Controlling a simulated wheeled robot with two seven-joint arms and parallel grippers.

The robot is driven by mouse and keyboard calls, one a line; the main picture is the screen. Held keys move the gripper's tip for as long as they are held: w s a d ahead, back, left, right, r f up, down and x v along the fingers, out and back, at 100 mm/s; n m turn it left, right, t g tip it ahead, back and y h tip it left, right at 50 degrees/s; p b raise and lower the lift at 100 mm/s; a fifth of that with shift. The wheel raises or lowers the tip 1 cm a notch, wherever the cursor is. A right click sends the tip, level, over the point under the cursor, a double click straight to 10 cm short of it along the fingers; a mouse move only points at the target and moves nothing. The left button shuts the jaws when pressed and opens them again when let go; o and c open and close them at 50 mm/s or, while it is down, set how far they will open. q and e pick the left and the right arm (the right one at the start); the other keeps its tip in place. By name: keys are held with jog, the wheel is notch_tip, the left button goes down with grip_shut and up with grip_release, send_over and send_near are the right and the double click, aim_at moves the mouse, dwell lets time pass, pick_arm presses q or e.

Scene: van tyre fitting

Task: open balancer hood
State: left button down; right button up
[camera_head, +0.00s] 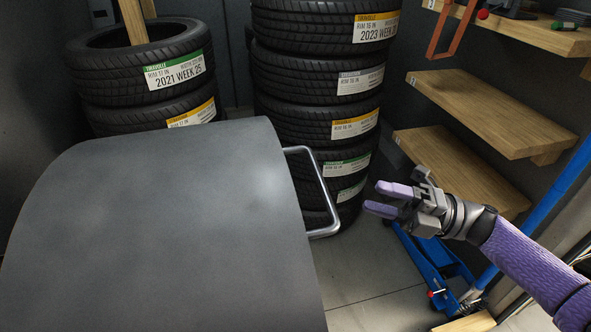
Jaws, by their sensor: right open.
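The balancer hood (170,220) is a large dark grey curved cover that fills the left and lower middle of the head view. A pale metal bar handle (322,190) stands out from its right edge. My right gripper (373,199) is to the right of the handle, with its two purple fingers pointing left toward it. The fingers are apart and empty, and a gap shows between them and the handle. My left gripper is not in view. What lies beneath the hood is hidden.
Labelled tyres stand in a tall stack (315,75) behind the handle and a shorter stack (140,60) at the back left. Wooden shelves (490,110) line the right wall. A blue jack (430,262) stands on the floor below my right arm. Bare floor (370,265) shows between hood and jack.

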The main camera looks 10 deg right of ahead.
aim_at(320, 181)
jog(key=p+x, duration=0.1)
jog(key=x, duration=0.9)
jog(key=shift+s+p, duration=0.1)
jog(key=shift+p, duration=0.3)
grip_shut()
dwell(0.6)
